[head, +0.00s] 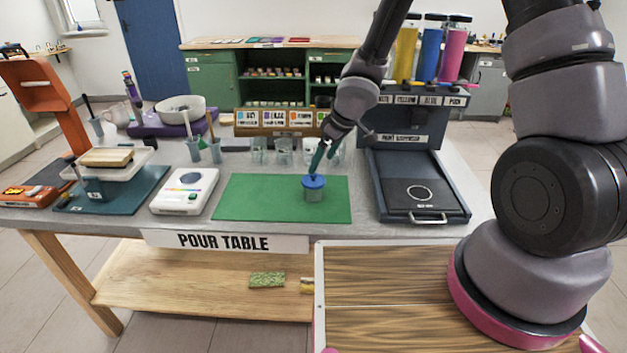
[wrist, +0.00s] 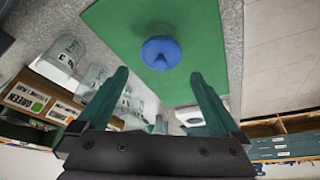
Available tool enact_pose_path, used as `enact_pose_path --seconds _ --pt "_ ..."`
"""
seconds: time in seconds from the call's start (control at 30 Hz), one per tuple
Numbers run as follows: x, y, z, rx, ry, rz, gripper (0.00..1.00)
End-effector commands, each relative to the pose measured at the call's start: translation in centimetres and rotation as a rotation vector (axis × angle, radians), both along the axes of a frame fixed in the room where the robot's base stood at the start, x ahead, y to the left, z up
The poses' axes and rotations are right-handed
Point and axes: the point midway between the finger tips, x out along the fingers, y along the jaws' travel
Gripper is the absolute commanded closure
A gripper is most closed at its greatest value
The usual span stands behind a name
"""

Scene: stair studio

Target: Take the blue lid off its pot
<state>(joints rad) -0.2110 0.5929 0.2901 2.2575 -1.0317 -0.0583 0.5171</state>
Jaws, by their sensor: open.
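The blue lid (head: 313,182) sits on a small clear pot (head: 314,195) on the green mat (head: 245,200). In the wrist view the lid (wrist: 161,52) is round and blue, lies on the green mat (wrist: 120,18), and hides the pot under it. My gripper (head: 318,160) is just above the lid in the head view, tilted. In the wrist view my gripper (wrist: 160,88) has its two green fingers spread wide with nothing between them. The lid shows beyond the fingertips, roughly midway between them. Whether a fingertip touches the lid is hard to tell in the head view.
Several clear cups (head: 284,152) stand behind the mat, below a labelled wooden rack (head: 270,130). A white scale (head: 185,191) is to the left. A dark paint dispenser (head: 420,190) with coloured tubes is to the right. The mat around the pot is clear.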

Motion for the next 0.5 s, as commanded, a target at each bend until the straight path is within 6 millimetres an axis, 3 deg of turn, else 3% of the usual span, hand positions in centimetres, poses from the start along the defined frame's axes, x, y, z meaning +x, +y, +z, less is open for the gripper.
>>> enact_pose_path --seconds 0.5 --pt "0.5 1.0 -2.8 -0.003 -0.003 0.004 0.0"
